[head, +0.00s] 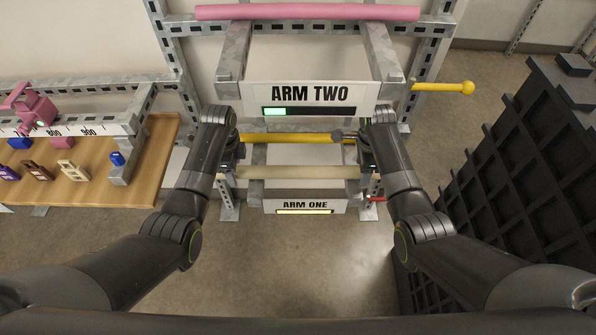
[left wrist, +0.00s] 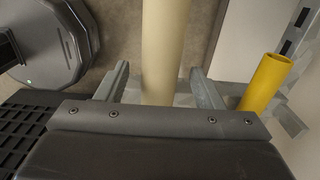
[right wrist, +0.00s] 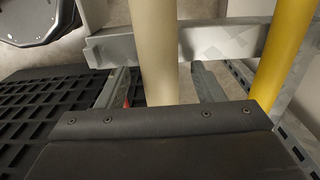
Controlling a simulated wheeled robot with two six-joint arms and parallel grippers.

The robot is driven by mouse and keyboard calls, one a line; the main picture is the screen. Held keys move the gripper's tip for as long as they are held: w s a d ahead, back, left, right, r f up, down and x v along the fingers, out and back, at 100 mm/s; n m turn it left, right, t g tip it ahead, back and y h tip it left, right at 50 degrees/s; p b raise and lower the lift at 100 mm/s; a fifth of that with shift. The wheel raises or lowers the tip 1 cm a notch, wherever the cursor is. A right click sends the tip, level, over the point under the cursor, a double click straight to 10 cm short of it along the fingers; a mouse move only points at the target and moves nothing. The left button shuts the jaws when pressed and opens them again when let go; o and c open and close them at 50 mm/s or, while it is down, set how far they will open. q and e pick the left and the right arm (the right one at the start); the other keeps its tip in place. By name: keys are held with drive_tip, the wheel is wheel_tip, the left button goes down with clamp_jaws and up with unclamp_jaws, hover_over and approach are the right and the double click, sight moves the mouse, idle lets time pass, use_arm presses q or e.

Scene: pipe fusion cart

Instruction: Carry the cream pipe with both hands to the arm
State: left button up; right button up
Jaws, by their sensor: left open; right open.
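The cream pipe (head: 300,172) lies level across the lower rack, on the arm marked ARM ONE (head: 305,206). My left gripper (left wrist: 158,82) is open, with one finger on each side of the cream pipe, which also shows in the left wrist view (left wrist: 163,45). My right gripper (right wrist: 158,82) is open and straddles the same pipe (right wrist: 154,40) nearer its right end. Neither gripper is closed on it. In the head view my wrists partly hide both pipe ends. The arm marked ARM TWO (head: 312,95) is above.
A yellow pipe (head: 290,138) lies behind the cream one. A pink pipe (head: 310,12) lies on the top supports. A yellow round-ended lever (head: 440,87) sticks out right of ARM TWO. A black ribbed block (head: 510,170) stands at right, and a wooden bench (head: 150,160) at left.

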use_arm(q)
drive_tip(key=shift+f, duration=0.3)
use_arm(e)
drive_tip(key=shift+f, duration=0.3)
use_arm(q)
drive_tip(key=c, duration=1.3)
use_arm(e)
drive_tip(key=c, duration=1.3)
use_arm(q)
clamp_jaws()
use_arm(e)
clamp_jaws()
use_arm(q)
drive_tip(key=shift+w+r, duration=0.1)
use_arm(e)
drive_tip(key=shift+w+r, duration=0.1)
